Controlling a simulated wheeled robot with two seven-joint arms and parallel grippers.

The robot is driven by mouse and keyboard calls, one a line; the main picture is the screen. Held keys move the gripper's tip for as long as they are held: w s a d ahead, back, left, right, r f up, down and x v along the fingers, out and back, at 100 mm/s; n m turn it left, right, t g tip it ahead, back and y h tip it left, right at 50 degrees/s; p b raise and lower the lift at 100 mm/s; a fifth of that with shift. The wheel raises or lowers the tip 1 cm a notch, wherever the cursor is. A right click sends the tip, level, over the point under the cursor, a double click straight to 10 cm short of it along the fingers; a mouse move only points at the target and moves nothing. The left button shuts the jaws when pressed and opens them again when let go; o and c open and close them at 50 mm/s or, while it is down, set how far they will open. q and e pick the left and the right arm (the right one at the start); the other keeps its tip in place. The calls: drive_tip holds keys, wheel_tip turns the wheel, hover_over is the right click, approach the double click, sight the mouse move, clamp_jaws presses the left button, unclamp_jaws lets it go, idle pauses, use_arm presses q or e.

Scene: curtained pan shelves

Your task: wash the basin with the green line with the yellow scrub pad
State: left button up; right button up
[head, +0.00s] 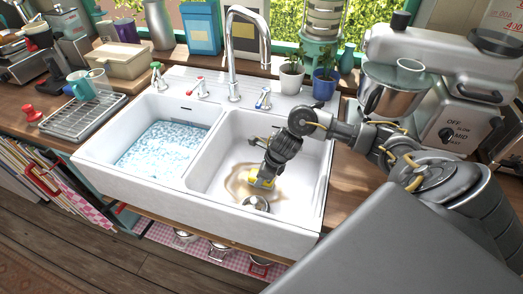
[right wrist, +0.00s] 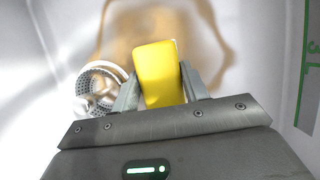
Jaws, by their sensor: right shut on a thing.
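My right gripper (head: 264,172) reaches down into the right basin (head: 303,160) of the white double sink, shut on the yellow scrub pad (head: 262,183). In the right wrist view the pad (right wrist: 158,73) sits between the two fingers, over a brown ring-shaped stain (right wrist: 122,30) on the basin floor. The stain (head: 233,187) also shows around the pad in the head view. A green line (right wrist: 306,62) marks the basin wall at the right edge of the wrist view. I cannot tell whether the pad touches the floor. My left gripper is not in view.
A metal drain strainer (head: 256,204) lies close to the pad. The left basin (head: 165,148) holds foamy water, and a divider separates the basins. A tall faucet (head: 236,60) stands behind. A stand mixer (head: 425,65) is at the right, a drying rack (head: 84,115) at the left.

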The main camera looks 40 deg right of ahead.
drive_tip(key=shift+f+b, duration=0.7)
drive_tip(key=shift+f, duration=0.05)
drive_tip(key=shift+r, duration=0.1)
